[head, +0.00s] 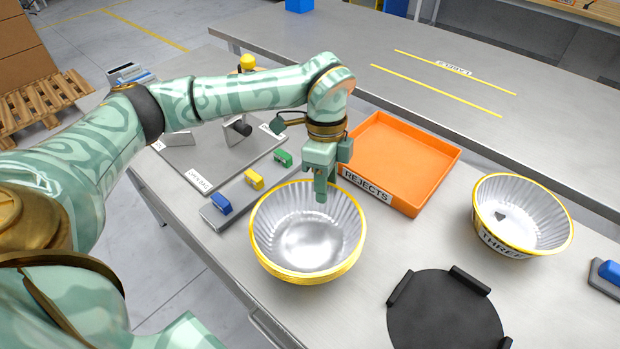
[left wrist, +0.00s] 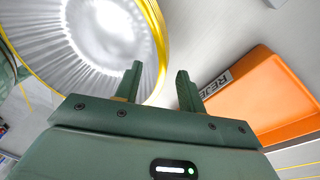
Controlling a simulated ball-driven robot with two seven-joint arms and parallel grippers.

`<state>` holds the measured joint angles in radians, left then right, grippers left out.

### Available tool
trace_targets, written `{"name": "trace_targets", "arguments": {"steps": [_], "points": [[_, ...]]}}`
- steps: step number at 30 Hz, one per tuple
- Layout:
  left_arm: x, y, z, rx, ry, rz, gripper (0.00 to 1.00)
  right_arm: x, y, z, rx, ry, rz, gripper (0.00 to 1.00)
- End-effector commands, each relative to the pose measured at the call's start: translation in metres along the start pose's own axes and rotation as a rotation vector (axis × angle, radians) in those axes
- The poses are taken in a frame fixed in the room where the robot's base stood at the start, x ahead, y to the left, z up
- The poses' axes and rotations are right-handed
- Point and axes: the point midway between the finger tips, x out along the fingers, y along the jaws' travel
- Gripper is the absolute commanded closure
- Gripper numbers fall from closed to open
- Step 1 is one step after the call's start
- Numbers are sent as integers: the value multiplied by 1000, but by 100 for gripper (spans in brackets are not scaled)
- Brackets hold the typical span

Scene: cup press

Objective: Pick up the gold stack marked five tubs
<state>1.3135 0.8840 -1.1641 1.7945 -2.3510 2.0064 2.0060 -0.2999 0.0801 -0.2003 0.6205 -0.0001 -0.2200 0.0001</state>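A stack of silver fluted tubs with gold rims (head: 300,262) stands on the steel table in the middle of the head view. No number shows on its visible side. It also fills the upper left of the left wrist view (left wrist: 70,55). My left gripper (head: 321,192) points down at the far rim of this stack. In the left wrist view its fingers (left wrist: 160,76) are apart, and the gold rim passes near or between them; I cannot tell whether they touch it. A second gold-rimmed stack (head: 535,225) marked THREE stands at the right. My right gripper is not in view.
An orange REJECTS tray (head: 405,150) lies just right of my left gripper. A black round plate with raised tabs (head: 445,318) lies in front. A strip with blue, yellow and green blocks (head: 253,180) lies left of the stack. A blue item (head: 608,270) sits at the right edge.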

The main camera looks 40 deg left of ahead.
Motion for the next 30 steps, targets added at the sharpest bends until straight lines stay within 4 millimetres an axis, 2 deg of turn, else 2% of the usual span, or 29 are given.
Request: {"name": "trace_targets", "arguments": {"steps": [3, 7, 16, 20, 26, 30], "points": [[-2, 0, 0, 0, 1, -2, 63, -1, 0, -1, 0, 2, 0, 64], [-2, 0, 0, 0, 0, -2, 99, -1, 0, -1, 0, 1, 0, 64], [-2, 0, 0, 0, 0, -1, 100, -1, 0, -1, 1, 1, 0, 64], [-9, 1, -1, 0, 1, -3, 100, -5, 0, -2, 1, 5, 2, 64], [-41, 6, -4, 0, 2, -6, 100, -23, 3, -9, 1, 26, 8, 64], [-69, 36, -2, 4, 2, -8, 100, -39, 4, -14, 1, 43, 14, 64]]}}
